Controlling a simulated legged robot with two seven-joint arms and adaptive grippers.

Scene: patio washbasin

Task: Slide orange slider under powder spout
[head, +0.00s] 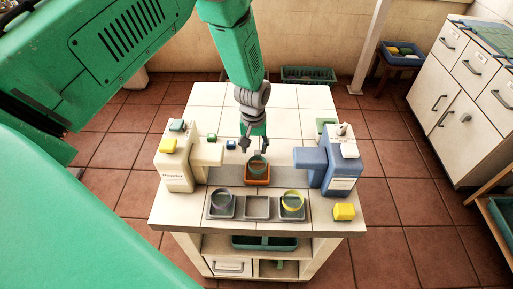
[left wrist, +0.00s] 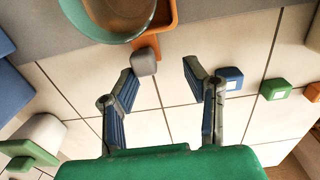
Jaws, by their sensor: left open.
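The orange slider (head: 257,181) sits in the middle of the counter, between two dispensers, and carries a grey-green bowl (head: 258,166). In the left wrist view the orange slider (left wrist: 167,20) has a tab ending in a grey knob (left wrist: 143,62). My left gripper (head: 254,144) is open behind the bowl. In the left wrist view its fingers (left wrist: 158,70) are spread, with the knob near the left fingertip; contact cannot be told. A beige dispenser (head: 175,168) with a spout stands left, a blue dispenser (head: 341,165) right. Their labels are too small to read surely. My right gripper is not in view.
In front are three grey trays: the left holds a dark bowl (head: 222,202), the middle (head: 258,208) is empty, the right holds a yellow-rimmed bowl (head: 292,202). A yellow block (head: 344,212) lies front right. Small green (head: 211,138) and blue (head: 231,145) blocks lie behind the beige spout.

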